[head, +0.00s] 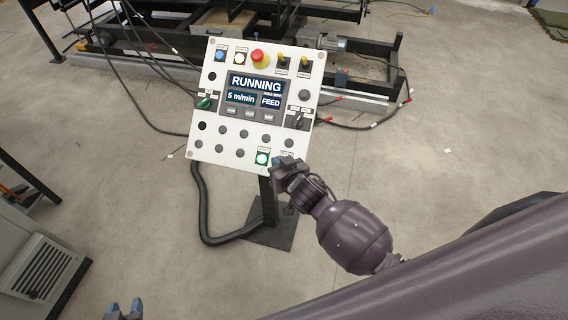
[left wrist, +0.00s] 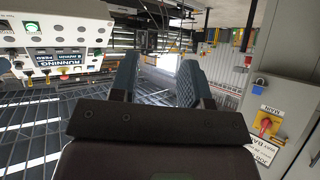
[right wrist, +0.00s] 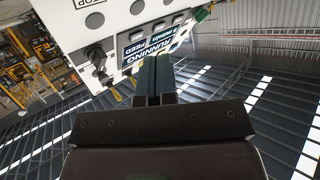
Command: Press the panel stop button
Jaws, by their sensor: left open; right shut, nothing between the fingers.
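The white control panel (head: 222,118) stands tilted on a post, its display (head: 256,84) reading RUNNING, 5 m/min, FEED. A lit green button (head: 262,158) sits at its lower edge. My right gripper (head: 278,164) is shut and empty at the panel's lower right corner, just right of the green button. It hides the spot there, so I cannot see the stop button or tell contact. In the right wrist view, a partly cut-off STOP label (right wrist: 82,4) shows at the top edge, beyond the shut fingers (right wrist: 156,80). My left gripper (head: 125,309) is open and empty, low and far from the panel.
A red mushroom button (head: 260,57) sits at the panel's top. A black cable (head: 200,213) loops to the base plate (head: 270,236). Machinery (head: 180,40) stands behind. A grey cabinet (head: 38,275) is at lower left.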

